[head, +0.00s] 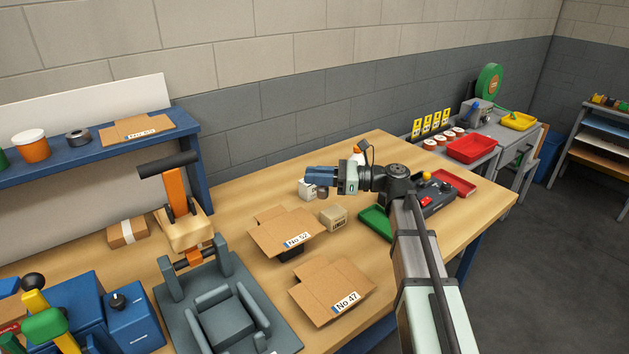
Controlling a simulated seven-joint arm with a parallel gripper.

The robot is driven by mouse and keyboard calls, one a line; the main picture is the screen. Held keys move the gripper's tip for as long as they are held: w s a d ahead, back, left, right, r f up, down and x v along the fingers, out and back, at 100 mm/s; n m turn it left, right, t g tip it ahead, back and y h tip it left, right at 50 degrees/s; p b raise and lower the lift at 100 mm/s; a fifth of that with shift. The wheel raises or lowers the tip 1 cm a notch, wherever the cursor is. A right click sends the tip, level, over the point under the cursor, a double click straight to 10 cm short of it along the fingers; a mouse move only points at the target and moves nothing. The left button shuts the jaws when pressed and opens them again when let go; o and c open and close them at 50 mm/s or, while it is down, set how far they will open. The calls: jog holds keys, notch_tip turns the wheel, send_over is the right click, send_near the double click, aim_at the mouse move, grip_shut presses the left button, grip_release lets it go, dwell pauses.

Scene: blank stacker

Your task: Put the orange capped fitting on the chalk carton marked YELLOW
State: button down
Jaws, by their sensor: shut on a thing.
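My gripper (321,178) has blue fingers that point left above the middle of the wooden bench. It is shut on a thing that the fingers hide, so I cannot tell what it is. A small white carton (307,190) shows just below the fingertips, partly covered; no marking on it can be read. A small dark round thing (322,193) shows beside it under the fingers; I cannot tell whether it is held or standing. A small white and orange thing (357,156) shows behind the gripper, partly hidden. I cannot make out the orange capped fitting or the word YELLOW for certain.
A green tray (375,223) lies near my arm. Bare bench lies behind the boxes.

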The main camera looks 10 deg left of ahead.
jog(key=w+a+r+m+t, duration=0.1)
jog(key=w+a+t, duration=0.15)
jog(key=w, duration=0.65)
jog(key=w+a+r+m+t, duration=0.2)
jog(key=w+a, duration=0.1)
jog(key=w, duration=0.7)
jog(key=shift+g, duration=0.25)
jog(key=shift+f, duration=4.65)
jog(key=c, duration=1)
grip_release()
jog(key=shift+f, duration=0.1)
jog(key=shift+o, duration=0.2)
jog(key=s+d, duration=0.2)
jog(key=d, duration=0.9)
jog(key=shift+s+d, duration=0.2)
jog(key=shift+d, duration=0.15)
